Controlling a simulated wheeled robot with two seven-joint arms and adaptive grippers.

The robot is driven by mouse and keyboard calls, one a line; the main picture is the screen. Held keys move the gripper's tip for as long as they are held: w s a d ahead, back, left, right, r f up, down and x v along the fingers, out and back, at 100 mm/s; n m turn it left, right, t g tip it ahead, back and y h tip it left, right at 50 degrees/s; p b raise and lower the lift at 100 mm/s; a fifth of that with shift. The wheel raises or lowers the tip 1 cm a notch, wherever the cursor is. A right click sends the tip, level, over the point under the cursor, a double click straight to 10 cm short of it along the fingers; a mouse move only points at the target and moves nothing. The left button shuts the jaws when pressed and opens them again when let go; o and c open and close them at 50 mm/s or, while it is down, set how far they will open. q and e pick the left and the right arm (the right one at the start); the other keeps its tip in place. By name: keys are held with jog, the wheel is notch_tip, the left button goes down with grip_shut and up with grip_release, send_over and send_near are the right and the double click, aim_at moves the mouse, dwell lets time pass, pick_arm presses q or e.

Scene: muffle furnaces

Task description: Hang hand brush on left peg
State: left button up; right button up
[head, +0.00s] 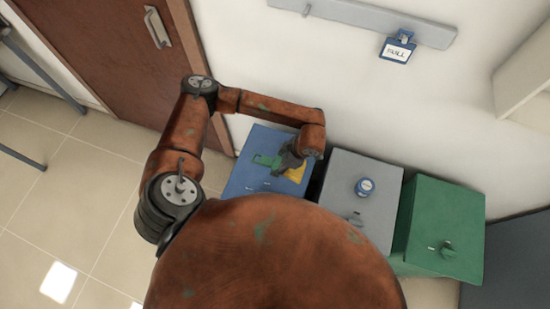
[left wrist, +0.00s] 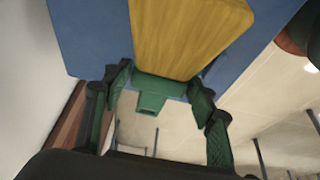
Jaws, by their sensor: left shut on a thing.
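The hand brush shows as a green part (head: 266,160) and a yellow part (head: 296,173) over the blue box top in the head view. In the left wrist view its green end (left wrist: 155,90) lies between my fingers, with the wide yellow part (left wrist: 190,38) beyond. My left gripper (head: 284,162) is shut on the green part; its fingers (left wrist: 160,88) press from both sides. Whether the brush touches the box is unclear. The left peg (head: 306,11) sticks out of the grey wall rail (head: 375,14) and is bare. My right gripper is out of view.
A blue "FULL" tag (head: 397,47) hangs at the rail's right part. The blue box (head: 240,180), a grey box (head: 345,172) bearing a small blue-and-white container (head: 365,187), and a green box (head: 450,210) stand by the wall. A brown door (head: 100,50) is left.

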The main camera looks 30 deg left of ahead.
aim_at(277, 157)
pick_arm(q)
jog(key=w+a+f, duration=0.1)
jog(key=f, duration=0.1)
jog(key=w+a+f, duration=0.2)
jog(key=w+f, duration=0.1)
jog(key=shift+a+f+b, duration=0.15)
jog(key=shift+f+b, duration=0.15)
jog(key=shift+f, duration=0.05)
jog(key=shift+w+a+f, duration=0.1)
jog(key=shift+w+f, duration=0.05)
jog(key=shift+f, duration=0.7)
jog(key=shift+w+a+f, duration=0.1)
jog(key=shift+f, duration=0.7)
jog(key=shift+f, duration=0.2)
jog(key=o, duration=1.2)
jog(key=v, duration=0.8)
jog(key=shift+f, duration=0.1)
